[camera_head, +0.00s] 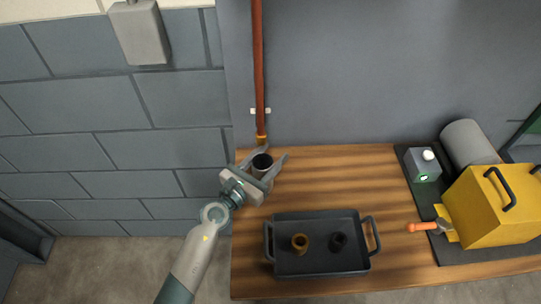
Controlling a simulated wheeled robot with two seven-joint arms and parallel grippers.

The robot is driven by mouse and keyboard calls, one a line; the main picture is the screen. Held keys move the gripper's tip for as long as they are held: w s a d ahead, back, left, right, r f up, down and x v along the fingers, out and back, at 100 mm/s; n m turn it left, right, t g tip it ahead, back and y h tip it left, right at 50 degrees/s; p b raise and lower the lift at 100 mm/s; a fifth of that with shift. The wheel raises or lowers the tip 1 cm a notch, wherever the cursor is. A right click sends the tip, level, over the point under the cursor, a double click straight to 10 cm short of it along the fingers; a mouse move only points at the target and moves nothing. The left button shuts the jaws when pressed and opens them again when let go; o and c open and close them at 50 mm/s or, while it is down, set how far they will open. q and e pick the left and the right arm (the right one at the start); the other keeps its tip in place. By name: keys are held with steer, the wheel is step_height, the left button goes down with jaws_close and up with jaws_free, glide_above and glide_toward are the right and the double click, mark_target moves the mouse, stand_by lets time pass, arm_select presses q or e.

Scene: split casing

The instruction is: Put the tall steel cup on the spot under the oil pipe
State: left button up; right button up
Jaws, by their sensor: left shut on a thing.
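My left gripper (265,167) reaches in from the lower left and is shut on the tall steel cup (262,161). The cup is upright with its dark opening facing up. It is at the back left of the wooden table, close to the lower end of the oil pipe (259,70). The copper-coloured pipe runs down the wall and ends just behind and above the cup in this view. The spot under the pipe is hidden by the cup and gripper. I cannot tell whether the cup touches the table. My right gripper is not in view.
A dark tray (322,263) with two handles holds a brass ring-like part (299,243) and a dark one (338,241). At the right, a yellow casing (490,215), a grey cylinder (468,144), a small switch box (422,165) and an orange-handled tool (422,227) stand on or by a dark mat. The table's middle back is clear.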

mark_target(255, 172)
arm_select(q)
steer(key=o, duration=1.6)
steer(key=shift+f, duration=0.1)
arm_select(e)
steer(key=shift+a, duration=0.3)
arm_select(q)
steer(key=shift+r, duration=0.3)
steer(key=b+v, duration=0.1)
steer(key=v, duration=1)
steer(key=shift+f+b, duration=0.15)
steer(key=shift+b, duration=0.15)
steer(key=shift+s+a, duration=0.3)
steer(key=shift+s, duration=0.15)
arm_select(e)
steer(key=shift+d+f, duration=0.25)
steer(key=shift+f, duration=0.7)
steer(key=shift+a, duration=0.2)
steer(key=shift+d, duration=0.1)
